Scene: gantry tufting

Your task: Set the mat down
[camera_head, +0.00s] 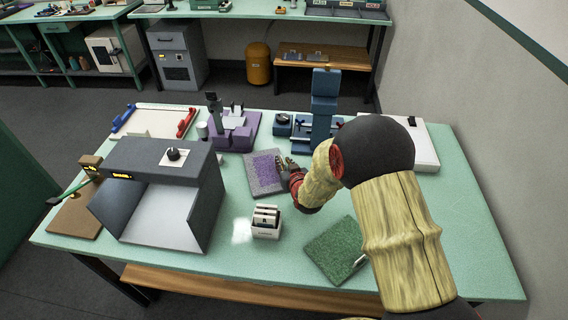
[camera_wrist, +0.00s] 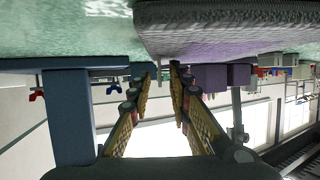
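A purple-topped grey mat (camera_head: 266,181) lies on the green table in the head view, left of my gripper. Its thick grey edge also fills the upper right of the wrist view (camera_wrist: 235,30), which looks upside down. My gripper (camera_head: 286,165) is at the mat's right edge. In the wrist view my gripper (camera_wrist: 162,68) has its two fingers partly spread, with a gap between the tips and nothing seen in it. The tips are close to the mat's edge; I cannot tell whether they touch it. A green mat (camera_head: 338,249) lies apart at the front right.
A grey booth (camera_head: 165,215) stands left, with a small white holder (camera_head: 266,222) in front of the purple mat. A purple fixture (camera_head: 235,133) and a blue press (camera_head: 322,110) stand behind. A white box (camera_head: 421,150) is back right. Bare table (camera_head: 470,230) shows at right.

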